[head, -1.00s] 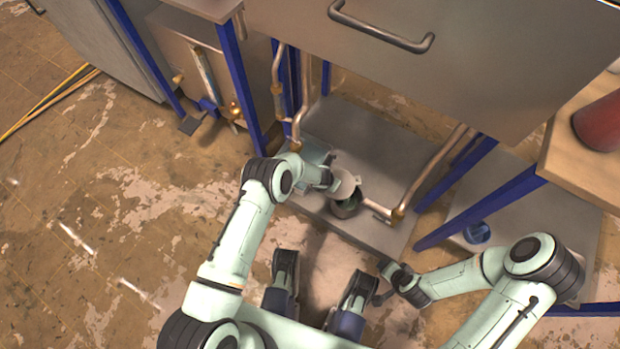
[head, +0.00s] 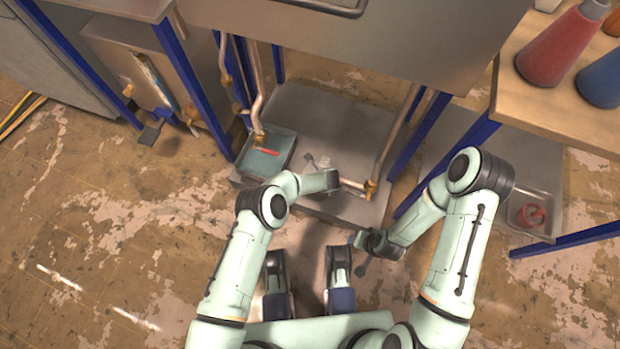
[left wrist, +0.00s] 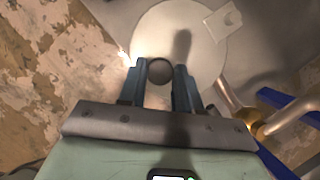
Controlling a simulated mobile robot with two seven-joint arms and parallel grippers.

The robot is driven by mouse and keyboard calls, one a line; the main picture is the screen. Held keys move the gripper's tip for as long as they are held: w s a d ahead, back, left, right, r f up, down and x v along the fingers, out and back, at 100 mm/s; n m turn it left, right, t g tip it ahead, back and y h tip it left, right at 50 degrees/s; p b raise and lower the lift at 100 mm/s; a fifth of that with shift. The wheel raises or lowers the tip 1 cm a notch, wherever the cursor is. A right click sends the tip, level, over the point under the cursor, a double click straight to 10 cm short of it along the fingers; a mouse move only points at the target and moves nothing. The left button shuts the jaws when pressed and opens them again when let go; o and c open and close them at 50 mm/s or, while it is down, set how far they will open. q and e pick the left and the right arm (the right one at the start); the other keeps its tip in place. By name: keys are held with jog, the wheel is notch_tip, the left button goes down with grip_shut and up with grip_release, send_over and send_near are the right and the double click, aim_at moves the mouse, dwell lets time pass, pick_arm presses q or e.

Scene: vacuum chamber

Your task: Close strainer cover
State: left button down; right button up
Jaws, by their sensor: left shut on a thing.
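The strainer cover is a pale round disc (left wrist: 205,55) in the left wrist view, with a dark round knob (left wrist: 160,71) near its edge. My left gripper (left wrist: 160,78) has its fingers on either side of the knob, shut on it. In the head view my left gripper (head: 328,181) is over the strainer and hides most of it. I cannot tell whether the cover sits flush on the strainer body. My right gripper (head: 366,252) is away from the strainer, at lower right of it; its finger opening is unclear.
A copper pipe (head: 395,140) runs to the strainer's right end. A shallow tray (head: 264,157) with a red item lies left on the grey base plate (head: 300,112). Blue table legs (head: 455,150) and a wooden top with flasks (head: 548,50) stand at right.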

pick_arm(q)
jog(key=shift+s+d+n, duration=0.15)
jog(key=shift+d+n, duration=0.15)
pick_arm(e)
jog(key=shift+s+f, duration=0.2)
jog(key=shift+s, duration=0.05)
pick_arm(q)
jog(key=c, duration=0.8)
grip_release()
jog(key=shift+d, duration=0.1)
jog(key=p+v, duration=0.1)
jog(key=v, duration=0.2)
jog(key=shift+r, duration=0.1)
jog(key=shift+p+v, duration=2.15)
jog(key=shift+v, duration=3)
pick_arm(e)
jog(key=s+a+r+g+y, duration=0.1)
jog(key=s+a+r, duration=0.2)
jog(key=r, duration=0.4)
jog(key=shift+s+a+n, duration=0.3)
jog(key=shift+s, duration=0.3)
